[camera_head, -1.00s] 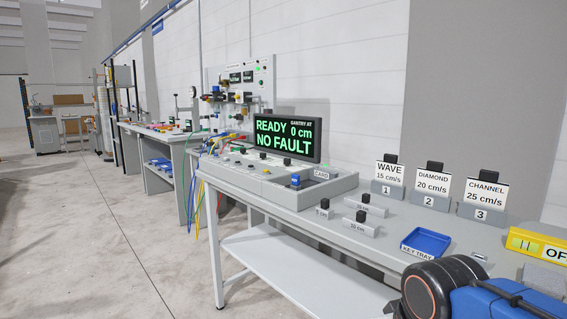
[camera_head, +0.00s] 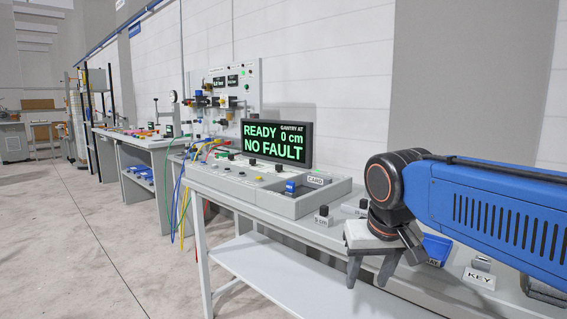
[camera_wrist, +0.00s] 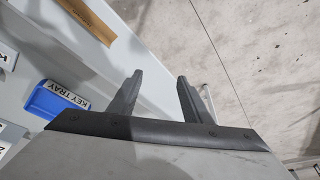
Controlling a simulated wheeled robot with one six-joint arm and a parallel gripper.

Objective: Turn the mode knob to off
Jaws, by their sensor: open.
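The control console (camera_head: 267,207) stands on the grey bench, with several small dark knobs and buttons on its top. They are too small for me to tell which one is the mode knob or how it is set. The display (camera_head: 277,144) behind it reads READY, 0 cm, NO FAULT. My gripper (camera_head: 369,279) is open and empty, pointing down at the bench's front edge, to the right of the console and apart from it. In the wrist view my gripper (camera_wrist: 160,78) has nothing between its fingers, with floor beyond them.
A blue key tray (camera_head: 437,248) lies behind my gripper, and shows in the wrist view (camera_wrist: 58,101). A blue card piece (camera_head: 290,187) sits in the console's recess. Floor at left is clear.

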